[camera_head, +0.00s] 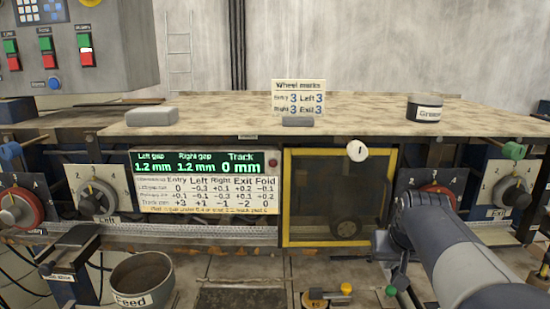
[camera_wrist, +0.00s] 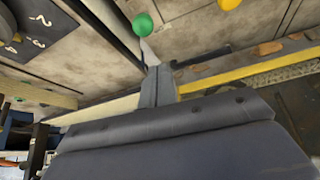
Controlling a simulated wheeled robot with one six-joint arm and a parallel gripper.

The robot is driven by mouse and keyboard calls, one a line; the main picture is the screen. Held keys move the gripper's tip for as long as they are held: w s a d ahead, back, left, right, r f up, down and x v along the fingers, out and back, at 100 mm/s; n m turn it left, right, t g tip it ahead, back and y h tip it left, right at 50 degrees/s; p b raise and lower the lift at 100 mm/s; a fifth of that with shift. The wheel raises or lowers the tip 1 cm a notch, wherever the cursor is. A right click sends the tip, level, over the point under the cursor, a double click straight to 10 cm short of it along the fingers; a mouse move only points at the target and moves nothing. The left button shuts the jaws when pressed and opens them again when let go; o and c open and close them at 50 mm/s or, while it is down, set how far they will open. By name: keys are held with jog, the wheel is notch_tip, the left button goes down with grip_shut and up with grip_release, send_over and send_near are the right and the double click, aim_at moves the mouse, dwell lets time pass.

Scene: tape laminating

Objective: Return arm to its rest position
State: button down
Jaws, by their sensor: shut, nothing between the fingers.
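My gripper (camera_wrist: 157,85) shows in the wrist view as two narrow grey fingers held together, with nothing between them. In the head view my grey arm (camera_head: 465,260) reaches in from the lower right and bends in front of the right-hand dial panel.
The machine table (camera_head: 220,118) spans the scene, with a grey block (camera_head: 152,116), a marks card (camera_head: 298,97) and a dark jar (camera_head: 425,109) on it. Below are a display (camera_head: 206,180), a yellow-framed window (camera_head: 340,242), dials (camera_head: 97,199) and a Feed bowl (camera_head: 142,277).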

jog(key=shift+g, duration=0.3)
jog(key=v, duration=0.5)
jog(key=shift+w+f, duration=0.1)
